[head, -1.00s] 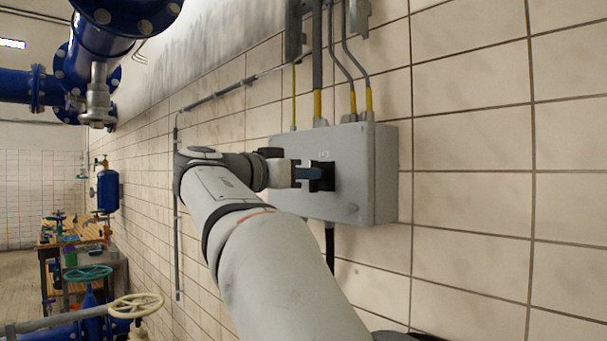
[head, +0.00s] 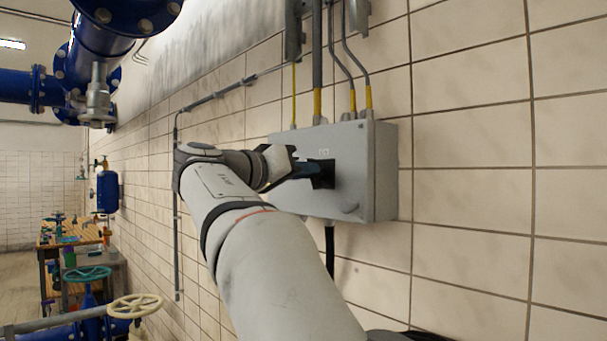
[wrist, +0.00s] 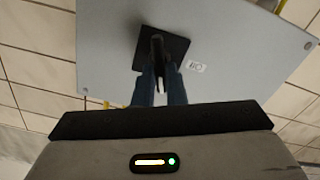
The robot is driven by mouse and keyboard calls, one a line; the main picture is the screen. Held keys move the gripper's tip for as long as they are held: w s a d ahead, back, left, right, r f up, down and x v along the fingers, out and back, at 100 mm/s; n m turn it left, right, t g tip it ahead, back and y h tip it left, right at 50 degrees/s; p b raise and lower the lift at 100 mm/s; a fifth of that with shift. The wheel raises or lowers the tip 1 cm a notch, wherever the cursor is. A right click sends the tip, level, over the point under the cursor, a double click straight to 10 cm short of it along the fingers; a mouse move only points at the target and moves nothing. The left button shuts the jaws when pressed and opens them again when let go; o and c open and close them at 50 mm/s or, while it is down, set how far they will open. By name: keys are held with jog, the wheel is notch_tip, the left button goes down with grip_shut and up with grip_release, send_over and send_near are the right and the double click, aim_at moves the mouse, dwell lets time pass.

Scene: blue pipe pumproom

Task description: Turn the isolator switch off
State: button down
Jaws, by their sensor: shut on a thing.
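The isolator box (head: 355,185) is a grey box on the tiled wall, with cables entering from above. The isolator switch, with a black square plate and handle (head: 325,173), is on its front face. My gripper (head: 308,172) reaches it from the left and is shut on the switch handle. In the wrist view, the fingers of my gripper (wrist: 159,82) close around the dark handle (wrist: 157,48) in front of the black plate (wrist: 178,52). A small white label (wrist: 196,67) sits beside the plate; its print is too small to read.
Conduits (head: 317,60) run up the wall above the box. Blue pipes (head: 100,40) hang at the upper left. A cream handwheel (head: 135,306) and a workbench (head: 62,240) stand at lower left. The wall right of the box is bare.

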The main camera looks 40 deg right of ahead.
jog(key=shift+w+f+n+p, duration=0.15)
jog(key=shift+n+p, duration=0.45)
jog(key=shift+n, duration=2.6)
jog(key=shift+w+f+n+p, duration=0.1)
jog(key=shift+n+p, duration=0.5)
jog(key=shift+n, duration=2.6)
jog(key=c, duration=1.5)
grip_release()
